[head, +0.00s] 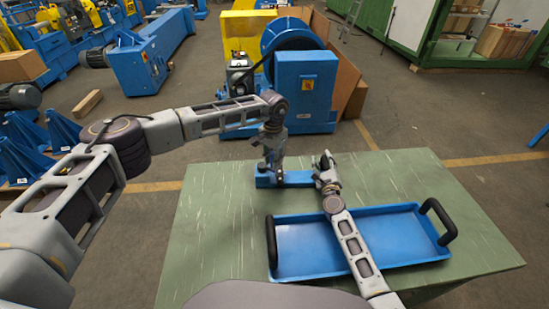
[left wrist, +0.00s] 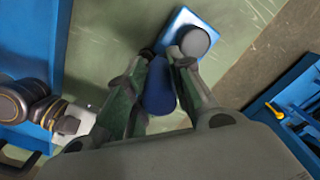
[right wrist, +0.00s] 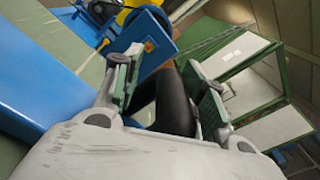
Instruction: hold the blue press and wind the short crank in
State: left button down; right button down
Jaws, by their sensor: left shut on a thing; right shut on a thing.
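The blue press (head: 264,181) is a low blue block on the green table. My left gripper (head: 273,168) comes down on it from above. In the left wrist view its fingers (left wrist: 160,92) are shut around a dark blue upright part (left wrist: 157,97), beside a grey round knob on a blue base (left wrist: 173,22). My right gripper (head: 325,160) is at the right end of the blue block. In the right wrist view its fingers (right wrist: 168,78) are shut on a black curved piece (right wrist: 174,103), apparently the short crank. The rest of the crank is hidden by the grippers.
A blue tray (head: 310,262) with two black handles lies on the green table (head: 215,215), under my right arm. A blue machine with a large drum (head: 292,35) stands behind the table. The table's left part is clear.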

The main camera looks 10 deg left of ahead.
pick_arm(q)
jog(key=shift+a+r, duration=0.1)
jog(key=shift+a, duration=0.25)
jog(key=c, duration=1.3)
grip_release()
jog(key=shift+o, duration=0.5)
jog(key=shift+s, duration=0.1)
jog(key=shift+d, duration=0.1)
jog(key=shift+r, duration=0.75)
notch_tip(320, 180, up, 10)
jog(key=shift+r, duration=0.25)
